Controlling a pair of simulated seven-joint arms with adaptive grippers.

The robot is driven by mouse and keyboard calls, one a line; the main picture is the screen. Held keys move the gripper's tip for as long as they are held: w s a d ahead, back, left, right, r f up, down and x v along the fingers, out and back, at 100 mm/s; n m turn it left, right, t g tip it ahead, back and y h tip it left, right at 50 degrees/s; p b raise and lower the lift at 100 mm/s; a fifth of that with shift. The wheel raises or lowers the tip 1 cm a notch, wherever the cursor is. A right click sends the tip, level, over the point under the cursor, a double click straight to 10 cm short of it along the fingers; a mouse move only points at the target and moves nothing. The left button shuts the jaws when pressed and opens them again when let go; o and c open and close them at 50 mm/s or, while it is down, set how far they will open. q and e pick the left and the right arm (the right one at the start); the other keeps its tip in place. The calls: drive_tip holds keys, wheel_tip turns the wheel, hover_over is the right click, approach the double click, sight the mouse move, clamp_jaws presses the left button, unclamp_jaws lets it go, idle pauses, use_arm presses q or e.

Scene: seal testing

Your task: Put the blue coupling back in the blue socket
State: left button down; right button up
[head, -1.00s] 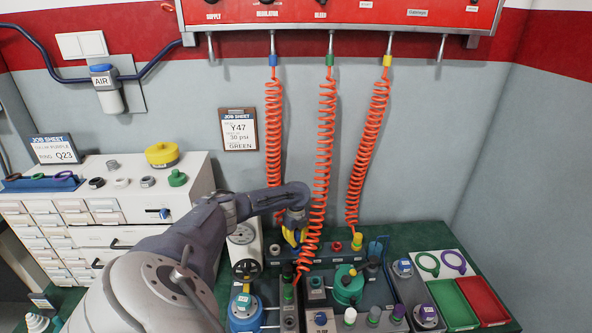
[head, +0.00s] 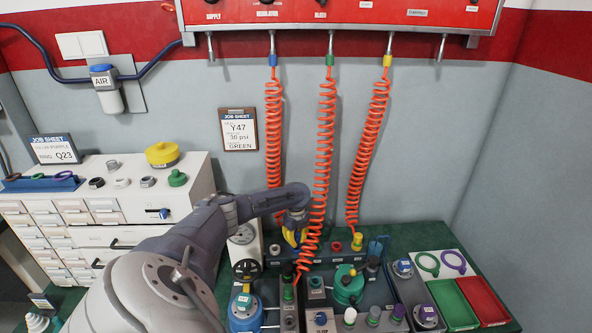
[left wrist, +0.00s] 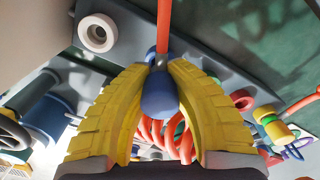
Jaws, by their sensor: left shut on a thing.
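My left gripper (head: 293,238) has yellow fingers and is over the dark rail (head: 312,258) at the back of the bench. In the left wrist view its fingers (left wrist: 160,78) are shut on the blue coupling (left wrist: 160,98), with an orange hose (left wrist: 163,28) running along from it. The coupling is mostly hidden in the head view. A pale ring socket (left wrist: 97,33) and a red ring socket (left wrist: 243,100) show on the rail either side of the fingers. My right gripper is not in view.
The green-topped hose (head: 323,150) hangs just right of my left gripper. The yellow-topped hose (head: 368,140) ends at a yellow coupling (head: 357,241) on the rail. Fittings crowd the bench in front.

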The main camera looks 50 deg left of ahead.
use_arm(q)
drive_tip(key=shift+f, duration=1.3)
drive_tip(key=c, duration=1.3)
unclamp_jaws()
wheel_tip(320, 180, up, 12)
drive_tip(key=shift+r, duration=0.1)
